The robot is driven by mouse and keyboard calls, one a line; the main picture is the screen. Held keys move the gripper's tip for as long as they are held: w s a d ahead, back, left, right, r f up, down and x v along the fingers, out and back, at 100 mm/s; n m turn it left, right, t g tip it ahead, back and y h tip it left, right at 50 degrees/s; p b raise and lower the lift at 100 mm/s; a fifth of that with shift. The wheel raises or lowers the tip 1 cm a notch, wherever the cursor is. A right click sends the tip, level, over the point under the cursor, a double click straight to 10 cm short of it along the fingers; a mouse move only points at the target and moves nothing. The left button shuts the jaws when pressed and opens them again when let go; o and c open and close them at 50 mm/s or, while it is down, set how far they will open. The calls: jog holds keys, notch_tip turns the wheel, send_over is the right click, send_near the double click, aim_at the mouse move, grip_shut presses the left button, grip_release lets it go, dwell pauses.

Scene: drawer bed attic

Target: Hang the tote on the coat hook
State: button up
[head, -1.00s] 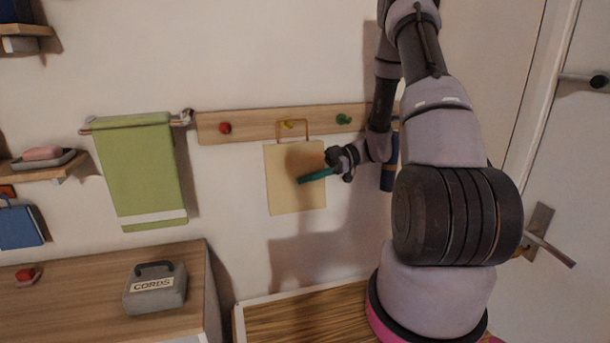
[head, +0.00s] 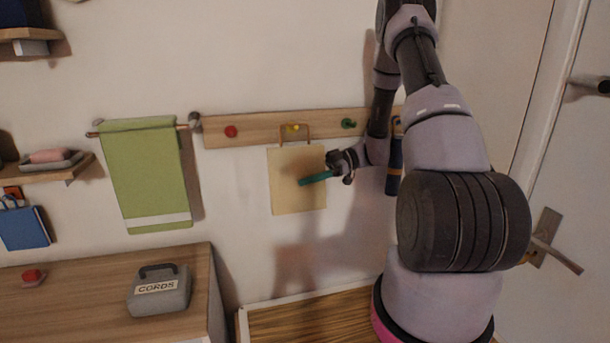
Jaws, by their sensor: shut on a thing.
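The tote (head: 292,195) is a flat, pale yellow bag with a thin brown handle loop (head: 309,134). It hangs upright in front of the wall, below a wooden rail (head: 262,131). The yellow hook (head: 293,127) on the rail shows inside the top of the loop. I cannot tell whether the loop is around the hook or only in front of it. My gripper (head: 318,178) comes in from the right, with its teal part across the tote's front. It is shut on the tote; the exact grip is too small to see.
The rail also has a red knob (head: 231,131) and a green knob (head: 348,123). A dark blue item (head: 394,168) hangs at right, partly behind my arm. A green towel (head: 146,180) hangs at left. A grey CORDS box (head: 160,292) stands on the dresser (head: 90,318).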

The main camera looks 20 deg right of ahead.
dwell(0.4)
jog(key=o, duration=1.5)
jog(key=shift+o, duration=0.2)
jog(key=shift+d, duration=0.1)
